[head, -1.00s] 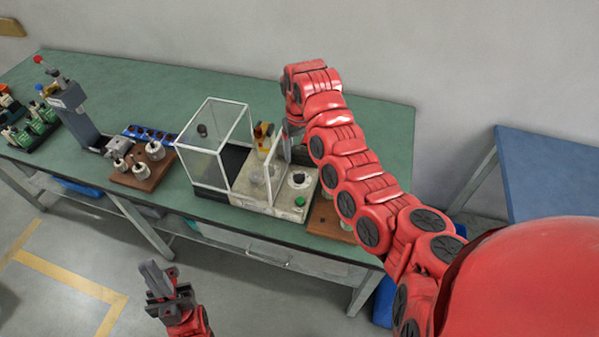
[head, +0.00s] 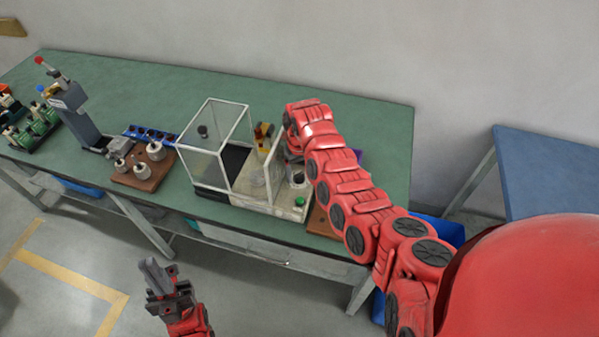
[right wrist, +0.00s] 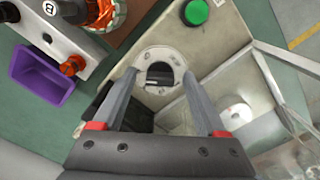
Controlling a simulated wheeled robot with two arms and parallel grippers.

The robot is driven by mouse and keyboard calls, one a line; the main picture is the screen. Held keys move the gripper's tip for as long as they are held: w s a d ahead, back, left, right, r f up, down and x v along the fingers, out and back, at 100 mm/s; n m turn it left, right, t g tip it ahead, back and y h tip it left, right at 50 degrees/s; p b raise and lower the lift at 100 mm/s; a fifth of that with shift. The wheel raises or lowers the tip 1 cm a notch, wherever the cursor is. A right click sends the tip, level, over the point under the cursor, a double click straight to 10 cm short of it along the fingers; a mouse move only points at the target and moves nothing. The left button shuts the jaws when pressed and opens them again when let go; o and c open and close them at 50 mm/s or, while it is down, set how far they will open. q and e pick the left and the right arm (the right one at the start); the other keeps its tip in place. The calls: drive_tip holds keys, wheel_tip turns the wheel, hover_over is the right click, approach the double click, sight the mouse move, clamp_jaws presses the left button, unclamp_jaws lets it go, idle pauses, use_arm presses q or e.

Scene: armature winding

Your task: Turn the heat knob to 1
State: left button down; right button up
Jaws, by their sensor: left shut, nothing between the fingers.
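A dark knob (right wrist: 160,73) on a round pale dial plate sits on the grey machine panel (right wrist: 225,45) in the right wrist view. The dial markings are too small to read. My right gripper (right wrist: 159,78) is open, with one finger on each side of the dial as seen from the wrist. I cannot tell whether the fingers touch the knob. In the head view the knob (head: 298,179) shows partly beside my right arm, and that gripper's fingers are hidden. My left gripper (head: 156,270) is shut and empty, low in front of the table.
A green button (right wrist: 195,12) is on the same panel. A clear guard box (head: 215,145) stands left of it. The back of the green table (head: 365,120) is clear.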

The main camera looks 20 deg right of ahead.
clamp_jaws()
